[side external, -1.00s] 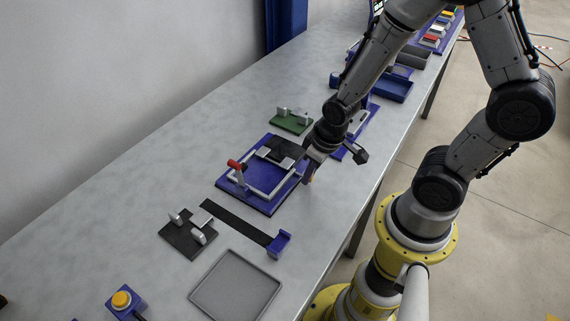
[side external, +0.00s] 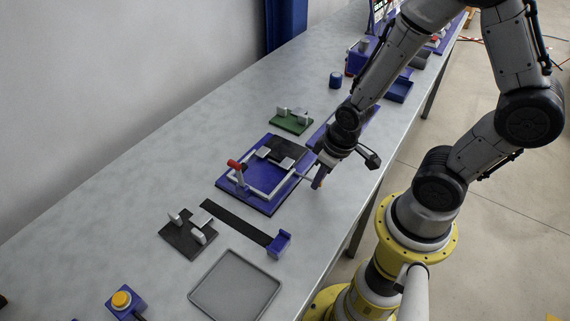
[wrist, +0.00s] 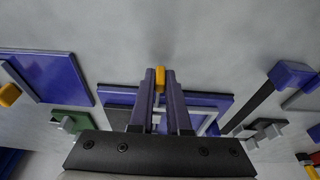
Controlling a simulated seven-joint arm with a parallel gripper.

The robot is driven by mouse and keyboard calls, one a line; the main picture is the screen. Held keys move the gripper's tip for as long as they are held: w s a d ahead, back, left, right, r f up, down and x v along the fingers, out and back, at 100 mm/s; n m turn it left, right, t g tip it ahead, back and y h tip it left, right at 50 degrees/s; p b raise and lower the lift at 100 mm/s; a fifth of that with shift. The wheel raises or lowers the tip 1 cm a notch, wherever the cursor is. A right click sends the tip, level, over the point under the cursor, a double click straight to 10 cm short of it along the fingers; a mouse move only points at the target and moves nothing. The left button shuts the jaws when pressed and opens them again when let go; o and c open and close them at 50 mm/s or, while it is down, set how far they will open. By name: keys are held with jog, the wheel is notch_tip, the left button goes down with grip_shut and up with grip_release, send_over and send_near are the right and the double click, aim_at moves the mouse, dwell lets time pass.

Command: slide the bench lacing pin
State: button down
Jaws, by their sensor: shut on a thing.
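The lacing bench is a blue board (side external: 254,203) with a metal frame, a red-handled lever (side external: 234,164) and a black belt piece (side external: 289,149) on it. My gripper (side external: 317,184) is low beside the board's right edge, pointing down. In the wrist view, its two blue fingers (wrist: 161,88) are shut on the yellow end of the lacing pin (wrist: 160,74). A thin pale rod (side external: 304,177), seemingly the pin's shaft, runs from the board's right side to the fingers. My fingers hide part of the pin, and its far end is not clear.
A black strip with a blue end block (side external: 279,244) and a grey tray (side external: 235,286) lie in front of the board. A dark plate with pale posts (side external: 187,235) is at left. A green plate (side external: 291,122) stands behind.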

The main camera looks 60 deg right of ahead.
jog(key=shift+s, duration=2.3)
jog(key=c, duration=0.8)
grip_release()
